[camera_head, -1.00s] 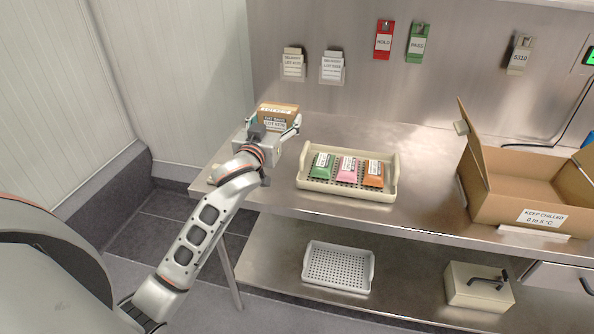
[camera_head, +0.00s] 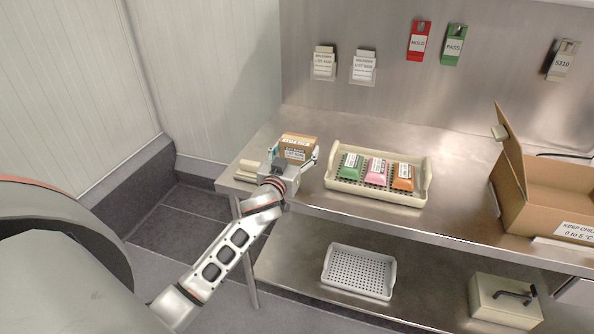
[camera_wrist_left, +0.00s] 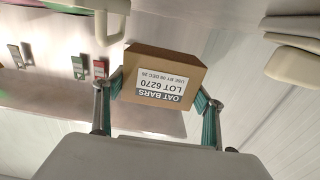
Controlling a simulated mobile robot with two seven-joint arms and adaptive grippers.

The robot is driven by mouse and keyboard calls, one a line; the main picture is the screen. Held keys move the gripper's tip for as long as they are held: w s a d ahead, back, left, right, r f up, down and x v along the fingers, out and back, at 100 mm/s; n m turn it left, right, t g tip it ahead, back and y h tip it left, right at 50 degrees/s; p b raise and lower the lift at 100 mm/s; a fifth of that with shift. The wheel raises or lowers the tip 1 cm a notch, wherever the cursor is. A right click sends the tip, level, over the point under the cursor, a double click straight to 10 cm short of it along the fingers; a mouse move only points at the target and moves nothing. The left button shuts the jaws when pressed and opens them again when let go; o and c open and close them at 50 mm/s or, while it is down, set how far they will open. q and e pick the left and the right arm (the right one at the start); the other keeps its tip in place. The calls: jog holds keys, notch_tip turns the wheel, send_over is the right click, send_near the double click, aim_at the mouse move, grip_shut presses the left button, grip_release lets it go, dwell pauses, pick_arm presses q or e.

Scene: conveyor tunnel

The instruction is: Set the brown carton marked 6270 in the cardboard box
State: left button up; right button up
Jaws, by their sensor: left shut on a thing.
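The brown carton (camera_head: 297,147) is at the left end of the steel table, between the fingers of my left gripper (camera_head: 295,158). In the left wrist view the carton (camera_wrist_left: 163,76) has a white label reading OAT BARS LOT 6270, and the teal fingers (camera_wrist_left: 160,103) press on its two sides. My left gripper is shut on it. The carton appears held above the table; the exact gap is hard to tell. The open cardboard box (camera_head: 515,190) stands at the right end of the table, flaps up, with a KEEP CHILLED label. My right gripper does not show.
A cream tray (camera_head: 332,184) with green, pink and orange packs stands on the table between the carton and the box. A cream object (camera_head: 249,170) lies at the table's left edge. The lower shelf holds a perforated tray (camera_head: 358,272) and a cream container (camera_head: 505,303).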

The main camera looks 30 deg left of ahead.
pick_arm(q)
notch_tip(320, 180, down, 2)
jog(key=shift+f, duration=0.3)
notch_tip(320, 180, down, 4)
jog(key=shift+r+b, duration=0.1)
jog(key=shift+b, duration=0.85)
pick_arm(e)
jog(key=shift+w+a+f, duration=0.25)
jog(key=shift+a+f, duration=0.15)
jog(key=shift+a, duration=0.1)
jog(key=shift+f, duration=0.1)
pick_arm(q)
jog(key=o, duration=1.2)
jog(key=shift+f, duration=0.25)
jog(key=o, duration=0.4)
jog(key=shift+r, duration=0.1)
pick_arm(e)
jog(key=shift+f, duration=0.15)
